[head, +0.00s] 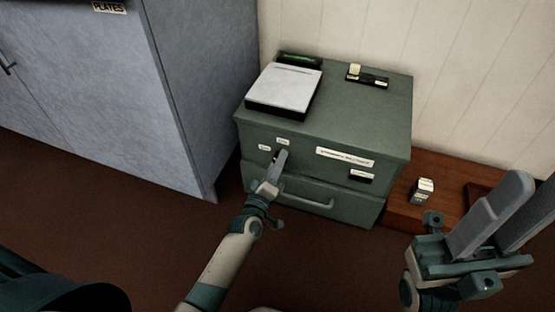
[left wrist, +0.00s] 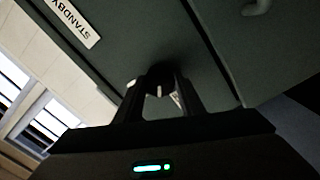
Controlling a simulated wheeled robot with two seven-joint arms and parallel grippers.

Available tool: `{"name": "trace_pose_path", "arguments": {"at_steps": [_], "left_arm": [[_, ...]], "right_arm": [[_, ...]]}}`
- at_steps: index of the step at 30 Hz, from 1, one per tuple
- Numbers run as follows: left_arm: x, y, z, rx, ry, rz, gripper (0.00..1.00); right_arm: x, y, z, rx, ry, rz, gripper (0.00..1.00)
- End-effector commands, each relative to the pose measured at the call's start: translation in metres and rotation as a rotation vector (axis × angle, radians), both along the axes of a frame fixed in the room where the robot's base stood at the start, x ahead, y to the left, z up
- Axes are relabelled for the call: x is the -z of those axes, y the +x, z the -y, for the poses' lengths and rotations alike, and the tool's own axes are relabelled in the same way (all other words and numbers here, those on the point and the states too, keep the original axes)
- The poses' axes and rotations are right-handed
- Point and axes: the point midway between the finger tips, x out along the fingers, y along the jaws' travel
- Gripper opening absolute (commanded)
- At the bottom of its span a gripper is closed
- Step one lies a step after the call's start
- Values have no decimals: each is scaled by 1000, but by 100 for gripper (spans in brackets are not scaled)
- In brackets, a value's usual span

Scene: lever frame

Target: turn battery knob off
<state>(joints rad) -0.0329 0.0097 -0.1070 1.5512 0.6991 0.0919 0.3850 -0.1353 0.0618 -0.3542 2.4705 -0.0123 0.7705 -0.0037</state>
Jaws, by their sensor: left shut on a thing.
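The battery knob (left wrist: 160,72) is a small dark round knob on the front face of a green metal cabinet (head: 355,125). In the left wrist view it sits between my two fingertips, with a pale mark on it. In the head view my left gripper (head: 281,160) reaches the upper left of the cabinet front and is shut on the knob, hiding most of it. Small white labels (head: 282,142) sit around it. A label reading STANDBY (left wrist: 73,22) shows upside down in the left wrist view. My right gripper (head: 505,215) is open and empty at the lower right.
A light tray-like box (head: 285,88) and a dark switch strip (head: 368,77) are on the cabinet top. A drawer handle (head: 305,200) lies below the knob. A grey cupboard (head: 190,80) stands left. A small labelled block (head: 422,191) sits on a low wooden surface (head: 398,210) at right.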

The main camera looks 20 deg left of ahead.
Motion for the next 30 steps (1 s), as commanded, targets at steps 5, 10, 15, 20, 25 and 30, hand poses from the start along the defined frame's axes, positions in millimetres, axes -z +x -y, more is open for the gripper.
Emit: {"name": "trace_pose_path", "arguments": {"at_steps": [5, 10, 15, 20, 25, 30], "left_arm": [[-1, 1, -1, -2, -167, -4, 13], [0, 1, -1, -2, -327, -8, 13], [0, 1, -1, -2, -469, -14, 13], [1, 1, -2, -2, -570, -18, 13], [1, 1, -2, -2, -635, -19, 13], [1, 1, -2, -2, -664, -20, 13]], "right_arm": [[0, 0, 1, 5, -5, -10, 31], [1, 0, 1, 7, -6, -8, 31], [3, 1, 1, 7, -6, -12, 31], [4, 1, 1, 7, -6, -16, 31], [4, 2, 0, 6, -7, -20, 31], [3, 1, 0, 5, -6, -16, 31]]}}
